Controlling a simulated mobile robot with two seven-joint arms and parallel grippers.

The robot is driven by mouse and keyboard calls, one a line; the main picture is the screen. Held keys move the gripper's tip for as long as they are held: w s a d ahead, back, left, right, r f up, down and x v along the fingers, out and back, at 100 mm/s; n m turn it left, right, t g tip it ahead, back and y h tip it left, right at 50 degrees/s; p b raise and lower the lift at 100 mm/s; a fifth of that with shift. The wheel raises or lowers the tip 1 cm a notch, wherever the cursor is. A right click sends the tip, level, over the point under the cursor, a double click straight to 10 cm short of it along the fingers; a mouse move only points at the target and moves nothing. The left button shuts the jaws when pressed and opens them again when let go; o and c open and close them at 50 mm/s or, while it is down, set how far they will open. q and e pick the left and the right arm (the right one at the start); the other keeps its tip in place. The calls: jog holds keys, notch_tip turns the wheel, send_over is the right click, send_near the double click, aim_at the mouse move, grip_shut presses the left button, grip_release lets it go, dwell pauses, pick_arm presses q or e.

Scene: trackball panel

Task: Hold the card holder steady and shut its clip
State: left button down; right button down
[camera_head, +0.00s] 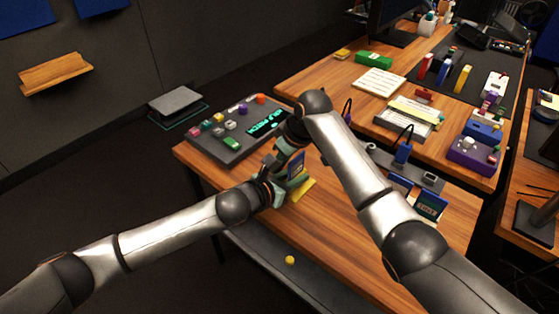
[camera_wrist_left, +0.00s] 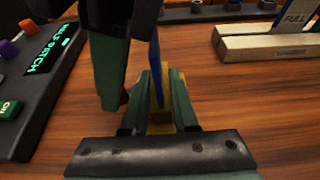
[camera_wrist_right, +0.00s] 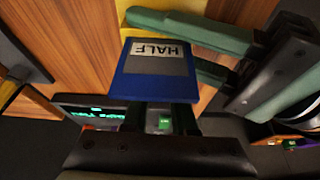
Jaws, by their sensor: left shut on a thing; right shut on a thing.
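The yellow card holder (camera_head: 302,188) is near the front edge of the wooden desk. A blue card (camera_head: 296,165) labelled HALF rises from it; the card (camera_wrist_right: 152,80) faces the right wrist view and shows edge-on in the left wrist view (camera_wrist_left: 155,65). My left gripper (camera_head: 281,192) is shut on the holder's yellow base (camera_wrist_left: 160,122), which is between its green fingers. My right gripper (camera_wrist_right: 168,118) is at the card's edge and appears shut on the card. I cannot make out the clip or whether it is shut.
The dark trackball panel (camera_head: 240,130) with coloured buttons and a lit screen is to the left. Blue cards (camera_head: 428,206) stand in a holder to the right. A purple box (camera_head: 474,154) is farther right. A yellow ball (camera_head: 290,260) is below the desk's front edge.

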jog(key=shift+s, duration=0.1)
dwell(0.4)
jog(key=c, duration=0.7)
grip_release()
jog(key=v, duration=1.2)
jog(key=shift+d, duration=0.15)
